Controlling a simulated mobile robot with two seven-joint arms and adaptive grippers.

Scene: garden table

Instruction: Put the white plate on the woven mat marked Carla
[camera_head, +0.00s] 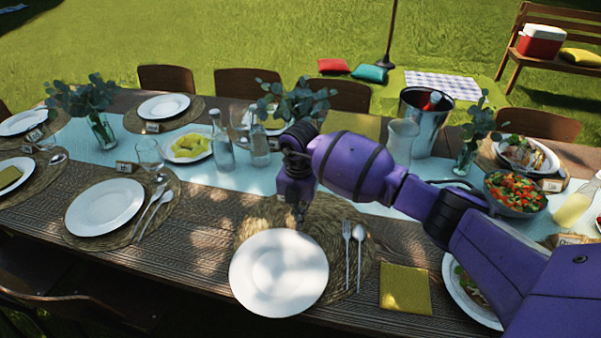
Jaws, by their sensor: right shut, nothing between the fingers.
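A white plate (279,273) lies at the front centre of the table. Its far part overlaps a round woven mat (332,222), and its near left part reaches past the mat's edge. I cannot tell whether it lies flat or tilted. My right gripper (300,218) points down at the plate's far rim, shut and empty; I cannot tell whether it touches the rim. No readable Carla card shows by this mat; my right arm hides part of the area behind it. My left gripper is out of view.
A fork (347,254) and spoon (359,256) lie on the mat, right of the plate. A yellow napkin (405,289) lies further right. Glass bottles (222,147) and a metal bucket (424,125) stand behind. Bare wood lies left of the plate.

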